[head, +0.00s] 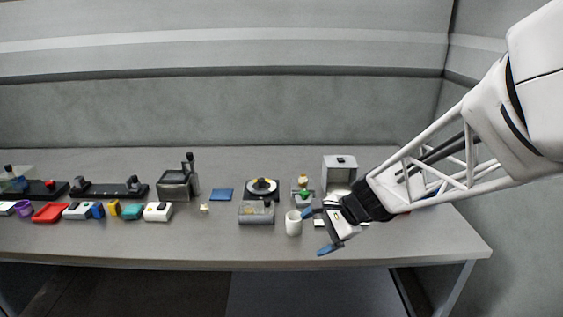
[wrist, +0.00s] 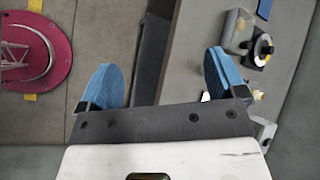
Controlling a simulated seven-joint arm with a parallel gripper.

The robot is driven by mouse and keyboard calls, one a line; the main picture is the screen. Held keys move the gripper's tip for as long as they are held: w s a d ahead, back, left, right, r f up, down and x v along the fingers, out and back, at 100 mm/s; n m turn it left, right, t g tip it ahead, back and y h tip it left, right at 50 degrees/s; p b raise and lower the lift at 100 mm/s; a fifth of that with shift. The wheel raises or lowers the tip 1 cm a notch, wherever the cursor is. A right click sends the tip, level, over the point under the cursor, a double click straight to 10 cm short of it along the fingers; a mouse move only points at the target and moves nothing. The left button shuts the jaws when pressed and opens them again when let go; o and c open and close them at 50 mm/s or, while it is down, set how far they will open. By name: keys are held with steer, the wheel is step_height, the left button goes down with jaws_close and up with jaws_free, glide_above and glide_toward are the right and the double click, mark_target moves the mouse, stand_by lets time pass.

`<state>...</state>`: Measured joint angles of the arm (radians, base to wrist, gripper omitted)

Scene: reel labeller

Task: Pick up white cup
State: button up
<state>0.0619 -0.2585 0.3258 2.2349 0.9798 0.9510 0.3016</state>
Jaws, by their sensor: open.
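The white cup (head: 293,223) stands upright on the table near its front edge, in the head view. My gripper (head: 318,231) is just to the right of the cup, with its two blue fingers spread wide apart and nothing seen between them. One fingertip appears close to the cup's upper right side; I cannot tell whether it touches. In the wrist view my gripper (wrist: 162,80) is open over the table's edge and the floor. I cannot make out the cup in the wrist view.
A grey boxy device (head: 256,212) stands left of the cup, with a round reel unit (head: 262,188) behind it. A grey open box (head: 340,170) stands behind my gripper. Several small coloured items line the table's left. The table front (head: 215,245) is clear.

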steer(key=w+f+m+t+y, duration=0.25)
steer(key=w+f+m, duration=0.4)
steer(key=w, duration=0.45)
steer(key=m+t, duration=0.4)
steer(key=m, duration=0.3)
glide_toward(296, 218)
steer(key=shift+s+a+r, duration=0.35)
steer(key=shift+a, duration=0.15)
steer(key=shift+s+a+r, duration=0.3)
steer(key=shift+s+a, duration=0.05)
steer(key=shift+a, duration=0.15)
steer(key=shift+a, duration=0.1)
steer(key=shift+g+x, duration=0.25)
steer(key=shift+x, duration=0.95)
steer(key=shift+w, duration=0.1)
steer(key=shift+x, duration=2.55)
